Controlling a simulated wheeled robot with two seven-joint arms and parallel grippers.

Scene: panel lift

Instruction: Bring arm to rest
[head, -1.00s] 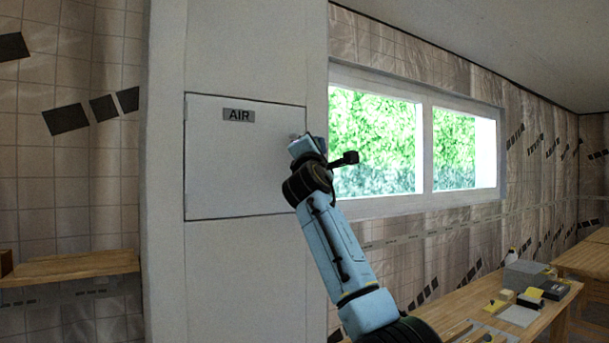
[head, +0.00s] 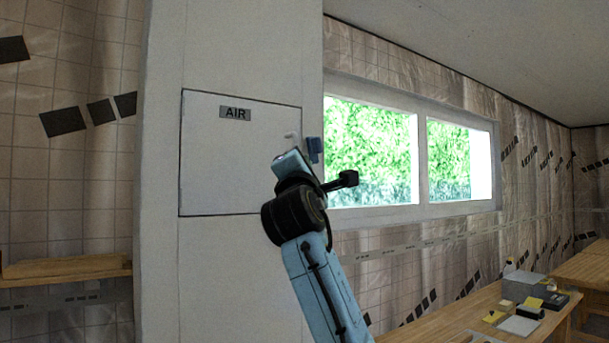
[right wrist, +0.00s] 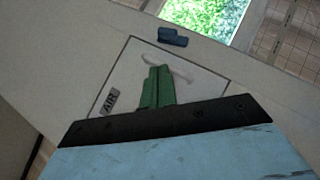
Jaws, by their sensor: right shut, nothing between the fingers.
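A white square panel (head: 225,165) labelled AIR (head: 235,113) sits flush in the pale column. In the right wrist view the panel (right wrist: 122,75) shows tilted, with a pale curved handle (right wrist: 172,68) on it. The handle (head: 293,137) also shows near the panel's right edge in the head view. A small dark blue block (head: 314,149) is on the column just right of the panel; it also shows in the right wrist view (right wrist: 172,38). My right gripper (right wrist: 158,82) has green fingers shut together and empty, pointing toward the panel. Its fingertips are hidden in the head view. My left gripper is out of view.
A window (head: 372,150) is right of the column. A wooden bench (head: 470,320) with a grey box (head: 519,287) and small items stands at lower right. A wooden shelf (head: 65,267) is on the left wall.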

